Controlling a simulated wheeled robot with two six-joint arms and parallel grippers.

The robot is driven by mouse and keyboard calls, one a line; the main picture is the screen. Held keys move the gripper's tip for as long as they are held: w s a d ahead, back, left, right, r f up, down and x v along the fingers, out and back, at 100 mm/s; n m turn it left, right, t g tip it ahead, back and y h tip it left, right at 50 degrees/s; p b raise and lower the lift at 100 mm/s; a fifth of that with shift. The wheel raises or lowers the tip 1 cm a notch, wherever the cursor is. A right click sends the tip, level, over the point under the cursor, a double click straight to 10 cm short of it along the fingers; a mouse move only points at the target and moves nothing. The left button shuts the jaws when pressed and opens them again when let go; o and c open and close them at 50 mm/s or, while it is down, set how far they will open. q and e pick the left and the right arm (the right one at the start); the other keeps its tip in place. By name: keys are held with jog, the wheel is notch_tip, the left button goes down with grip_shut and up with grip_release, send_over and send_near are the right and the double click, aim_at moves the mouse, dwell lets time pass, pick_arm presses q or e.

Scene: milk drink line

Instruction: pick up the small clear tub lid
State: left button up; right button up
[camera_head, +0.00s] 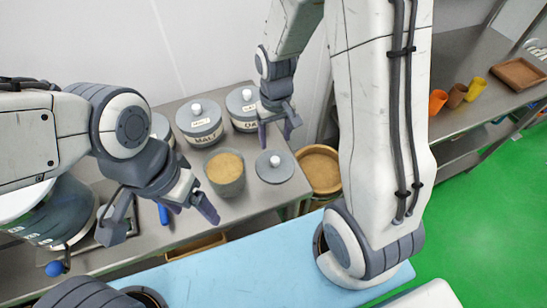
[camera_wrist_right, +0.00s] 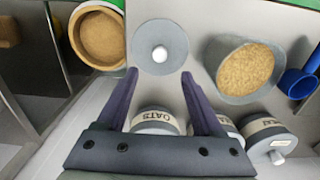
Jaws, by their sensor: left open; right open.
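I cannot make out a small clear tub lid in either view. A round grey lid with a white knob (camera_head: 275,174) lies flat on the steel counter; it also shows in the right wrist view (camera_wrist_right: 148,58). My right gripper (camera_head: 277,138) is open and empty. Its fingertips point toward the grey lid, which appears just beyond and between them in the right wrist view (camera_wrist_right: 160,82). My left gripper (camera_head: 165,218) is open and empty, over the front of the counter, left of an open grey tub (camera_head: 228,187) of tan grain.
Lidded canisters (camera_head: 199,118) stand along the wall; one reads OATS (camera_wrist_right: 155,122). A blue scoop (camera_head: 163,213) lies near my left gripper. A round tan-filled container (camera_head: 319,170) is right of the lid. Orange, brown and yellow cups (camera_head: 438,101) stand on the right bench.

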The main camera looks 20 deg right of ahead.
aim_at(275, 159)
notch_tip(275, 159, down, 10)
jog(key=shift+p, duration=0.7)
grip_shut()
